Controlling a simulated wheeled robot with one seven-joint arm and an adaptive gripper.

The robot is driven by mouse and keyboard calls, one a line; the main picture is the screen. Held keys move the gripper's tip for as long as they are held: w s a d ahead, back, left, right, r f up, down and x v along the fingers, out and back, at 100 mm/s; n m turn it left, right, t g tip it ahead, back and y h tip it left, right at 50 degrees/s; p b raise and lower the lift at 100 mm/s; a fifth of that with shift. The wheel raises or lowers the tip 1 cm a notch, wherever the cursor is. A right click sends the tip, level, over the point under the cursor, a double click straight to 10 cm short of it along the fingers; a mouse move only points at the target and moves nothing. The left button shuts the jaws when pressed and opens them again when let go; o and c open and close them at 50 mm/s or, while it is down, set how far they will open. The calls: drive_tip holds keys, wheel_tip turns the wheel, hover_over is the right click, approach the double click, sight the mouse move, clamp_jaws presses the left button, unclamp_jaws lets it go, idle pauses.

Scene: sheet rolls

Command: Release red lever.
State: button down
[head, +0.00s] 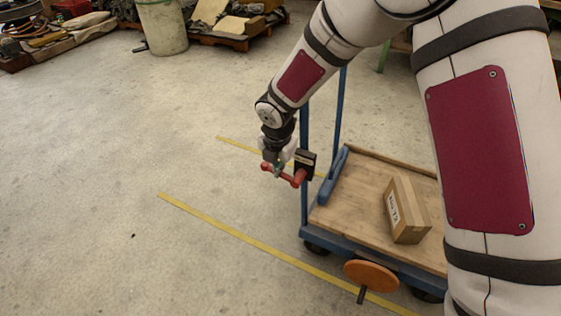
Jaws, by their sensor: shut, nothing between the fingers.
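The red lever (291,178) sticks out to the left from a black block (304,163) on the blue upright of a cart. My gripper (277,169) points down at the lever, near its outer end. Its fingers are shut with nothing between them. In the picture the fingers overlap the lever; I cannot tell whether they touch it. The fingers hide part of the lever.
The blue cart has a wooden deck (345,212) carrying a cardboard box (407,211). A blue piece (333,177) lies along the deck's left edge. An orange disc (371,275) is at the cart's front. The floor to the left is clear, with yellow lines (235,235).

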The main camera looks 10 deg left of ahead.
drive_tip(key=shift+w+a+f, duration=0.1)
drive_tip(key=shift+a+f, duration=0.1)
drive_tip(key=shift+f, duration=0.1)
drive_tip(key=shift+a+f, duration=0.1)
drive_tip(key=shift+f, duration=0.05)
drive_tip(key=shift+p, duration=0.3)
drive_tip(key=p+v, duration=0.6)
drive_tip(key=v, duration=0.8)
drive_tip(key=shift+w+a+p, duration=0.2)
drive_tip(key=shift+a+p, duration=0.15)
drive_tip(key=shift+a, duration=0.05)
